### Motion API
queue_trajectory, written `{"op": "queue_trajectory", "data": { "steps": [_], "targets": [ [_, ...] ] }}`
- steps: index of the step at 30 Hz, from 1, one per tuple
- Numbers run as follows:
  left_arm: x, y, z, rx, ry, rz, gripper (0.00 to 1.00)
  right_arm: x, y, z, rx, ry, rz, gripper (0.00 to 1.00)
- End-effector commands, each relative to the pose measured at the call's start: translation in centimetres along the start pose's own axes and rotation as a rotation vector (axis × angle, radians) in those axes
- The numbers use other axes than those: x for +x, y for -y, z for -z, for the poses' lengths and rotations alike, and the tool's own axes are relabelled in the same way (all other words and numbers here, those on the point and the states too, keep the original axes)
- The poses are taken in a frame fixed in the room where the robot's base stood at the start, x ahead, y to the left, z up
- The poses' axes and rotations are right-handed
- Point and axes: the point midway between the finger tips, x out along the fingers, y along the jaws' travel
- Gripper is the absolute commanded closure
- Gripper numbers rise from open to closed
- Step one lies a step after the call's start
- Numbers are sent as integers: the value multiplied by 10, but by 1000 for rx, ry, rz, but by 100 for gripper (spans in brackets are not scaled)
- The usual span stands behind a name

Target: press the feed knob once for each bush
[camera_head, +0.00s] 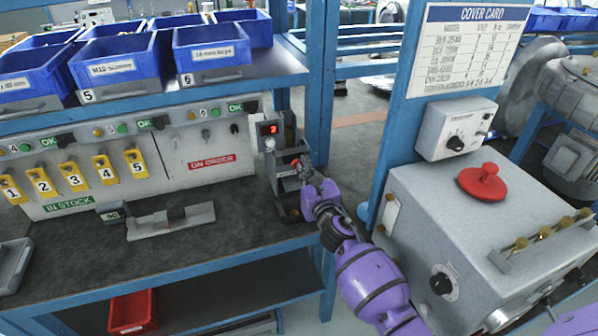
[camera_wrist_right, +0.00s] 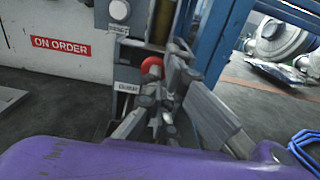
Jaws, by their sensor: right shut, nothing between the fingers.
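The red feed knob (camera_wrist_right: 152,65) sits on the front of a grey dispenser in the right wrist view. In the head view the dispenser (camera_head: 287,186) stands at the bench's right end, with a small red digit display (camera_head: 270,129) above it. My right gripper (camera_head: 306,170) is shut and empty, in front of the dispenser. In the right wrist view its fingers (camera_wrist_right: 162,100) are close by the knob and partly cover it. I cannot tell whether they touch it. A brass-coloured column (camera_wrist_right: 163,20) shows above the knob. My left gripper is not in view.
A panel with an ON ORDER label (camera_head: 212,161) and yellow numbered tags stands left of the dispenser. A grey fixture (camera_head: 170,222) lies on the bench. Blue bins (camera_head: 115,62) line the shelf above.

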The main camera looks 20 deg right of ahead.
Motion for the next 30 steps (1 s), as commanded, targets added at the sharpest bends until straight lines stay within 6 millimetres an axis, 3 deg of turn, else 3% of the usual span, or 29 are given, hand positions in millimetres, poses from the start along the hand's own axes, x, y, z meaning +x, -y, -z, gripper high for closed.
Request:
{"op": "queue_trajectory", "data": {
  "steps": [2, 9, 15, 30],
  "targets": [
    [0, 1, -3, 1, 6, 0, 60, -1, 6, -1, -3, 1, -1, 100],
    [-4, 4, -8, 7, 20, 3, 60, -62, 5, 0, -1, 1, -1, 100],
    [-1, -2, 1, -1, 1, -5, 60, -92, 5, 0, -1, 1, -1, 100],
    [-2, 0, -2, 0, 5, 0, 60, -101, 4, -1, 0, 1, -2, 100]
  ]
}}
